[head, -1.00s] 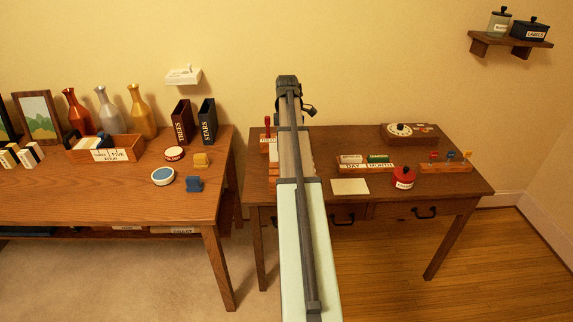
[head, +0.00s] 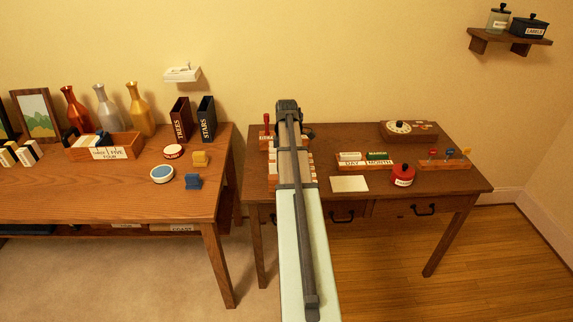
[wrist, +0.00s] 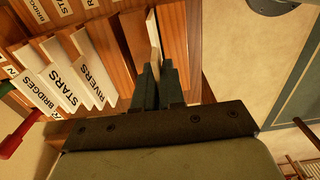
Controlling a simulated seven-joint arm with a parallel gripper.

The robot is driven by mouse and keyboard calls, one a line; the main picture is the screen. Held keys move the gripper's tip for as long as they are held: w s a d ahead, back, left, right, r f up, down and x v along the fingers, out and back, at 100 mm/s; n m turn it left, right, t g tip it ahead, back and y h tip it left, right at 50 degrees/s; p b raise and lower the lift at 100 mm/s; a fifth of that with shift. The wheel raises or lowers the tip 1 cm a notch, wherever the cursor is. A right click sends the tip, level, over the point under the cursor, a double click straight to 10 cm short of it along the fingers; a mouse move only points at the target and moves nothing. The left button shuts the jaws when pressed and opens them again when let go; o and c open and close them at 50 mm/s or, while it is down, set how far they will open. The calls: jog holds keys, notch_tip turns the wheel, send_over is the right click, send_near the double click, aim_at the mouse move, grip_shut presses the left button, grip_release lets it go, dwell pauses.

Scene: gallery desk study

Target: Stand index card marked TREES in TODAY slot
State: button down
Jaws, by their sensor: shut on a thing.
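My gripper (wrist: 158,70) is shut on a thin pale card (wrist: 153,32), seen nearly edge-on in the wrist view. Its writing does not show, so I cannot read TREES on it. The card is among the wooden dividers of a card rack (wrist: 174,35); I cannot tell whether it rests in a slot. White cards marked BRIDGES (wrist: 36,92), STARS (wrist: 62,85) and RIVERS (wrist: 95,68) stand to the left. No TODAY label is readable. In the head view my arm hides the gripper and most of the rack (head: 272,157).
On the desk (head: 385,188), right of my arm, are a blank card (head: 349,184), a DAY/MONTH block holder (head: 365,166) and a red pot (head: 402,174). A red-handled thing (wrist: 20,135) is at the wrist view's left edge. A TREES file box (head: 180,120) stands on the left table.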

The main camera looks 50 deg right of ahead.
jog(key=shift+f, duration=1)
jog(key=shift+f, duration=0.2)
jog(key=c, duration=1.2)
grip_release()
jog(key=shift+c, duration=0.2)
jog(key=shift+r, duration=0.15)
notch_tip(320, 180, up, 12)
jog(key=shift+r, duration=0.1)
